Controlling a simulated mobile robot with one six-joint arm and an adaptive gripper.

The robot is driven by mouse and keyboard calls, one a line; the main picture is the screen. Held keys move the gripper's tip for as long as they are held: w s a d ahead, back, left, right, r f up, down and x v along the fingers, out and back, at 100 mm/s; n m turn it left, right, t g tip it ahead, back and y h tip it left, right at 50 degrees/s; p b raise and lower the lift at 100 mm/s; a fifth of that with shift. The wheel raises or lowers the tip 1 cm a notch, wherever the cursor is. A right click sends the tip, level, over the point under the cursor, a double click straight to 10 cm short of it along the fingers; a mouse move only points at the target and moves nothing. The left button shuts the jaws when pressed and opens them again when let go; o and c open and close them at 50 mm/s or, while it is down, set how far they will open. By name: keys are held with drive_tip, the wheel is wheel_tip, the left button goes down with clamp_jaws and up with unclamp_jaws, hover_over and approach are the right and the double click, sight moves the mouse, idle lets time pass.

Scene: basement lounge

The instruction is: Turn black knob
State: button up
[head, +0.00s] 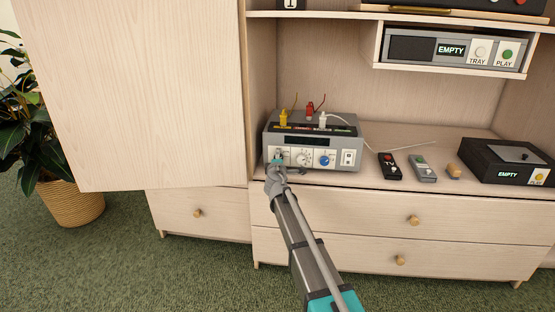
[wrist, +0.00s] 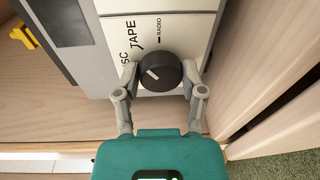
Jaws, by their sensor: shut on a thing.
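The black knob (wrist: 160,72) is on the white front panel of a grey switch box (head: 335,119), which stands on the cabinet shelf. In the wrist view the panel reads TAPE and RADIO beside the knob, with a partly cut-off label ending in "SC". A short white mark on the knob's face points toward the upper left. My gripper (wrist: 160,78) has one finger on each side of the knob and is shut on it. In the head view my gripper (head: 277,164) is at the left end of the box's front and hides most of the knob.
The box also has a white knob (head: 304,157) and a blue knob (head: 325,159), with yellow, red and white plugs on top. Remotes (head: 389,167) and a black player (head: 508,160) are to the right. An open cabinet door (head: 140,90) is close on the left.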

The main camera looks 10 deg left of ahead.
drive_tip(key=shift+n, duration=0.6)
drive_tip(key=o, duration=1.1)
drive_tip(key=shift+o, duration=0.2)
drive_tip(key=shift+s, duration=0.1)
